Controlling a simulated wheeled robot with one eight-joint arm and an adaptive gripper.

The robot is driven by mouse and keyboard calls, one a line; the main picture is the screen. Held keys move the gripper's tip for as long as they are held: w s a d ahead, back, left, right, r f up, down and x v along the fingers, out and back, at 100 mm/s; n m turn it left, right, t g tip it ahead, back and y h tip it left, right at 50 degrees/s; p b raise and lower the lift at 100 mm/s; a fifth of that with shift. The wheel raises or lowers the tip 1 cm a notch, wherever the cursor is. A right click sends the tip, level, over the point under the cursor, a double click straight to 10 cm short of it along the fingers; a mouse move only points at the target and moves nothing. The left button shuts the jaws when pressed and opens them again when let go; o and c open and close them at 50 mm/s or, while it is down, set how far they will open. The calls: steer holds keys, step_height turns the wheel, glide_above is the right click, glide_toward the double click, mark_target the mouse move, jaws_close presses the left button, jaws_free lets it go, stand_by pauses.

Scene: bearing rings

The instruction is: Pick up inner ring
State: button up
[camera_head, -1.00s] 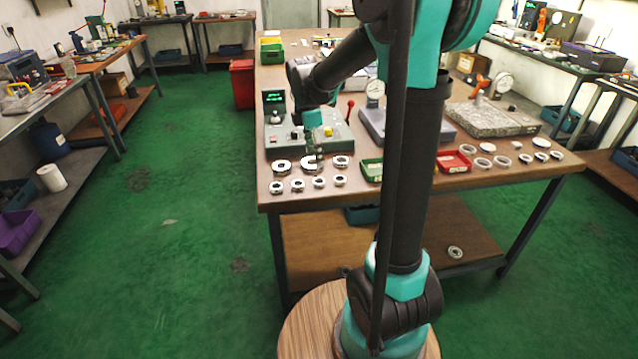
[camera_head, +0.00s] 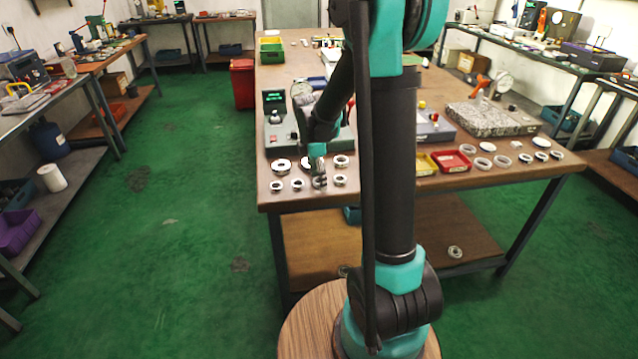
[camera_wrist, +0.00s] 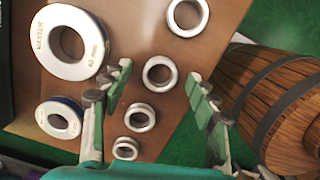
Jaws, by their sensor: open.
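Several small steel rings lie flat in the front row at the table's left end, including one at the left (camera_head: 277,187) and one at the right (camera_head: 340,181). Which is called the inner ring cannot be told. My gripper (camera_head: 319,184) points down over this row and partly hides one ring there. In the wrist view, my gripper (camera_wrist: 158,76) is open and empty, with a small ring (camera_wrist: 172,76) showing between its fingertips. Other small rings (camera_wrist: 187,28) (camera_wrist: 140,129) lie on either side along the row. Contact with the table cannot be told.
Larger rings marked MASTER (camera_wrist: 90,62) lie behind the row, one close to a finger. A red bin (camera_head: 453,167) and a yellow bin (camera_head: 427,166) stand to the right. A grey control box (camera_head: 283,141) stands behind. The table's front edge is close.

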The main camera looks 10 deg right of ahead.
steer(key=c, duration=1.2)
steer(key=shift+r, duration=0.1)
steer(key=shift+c, duration=0.2)
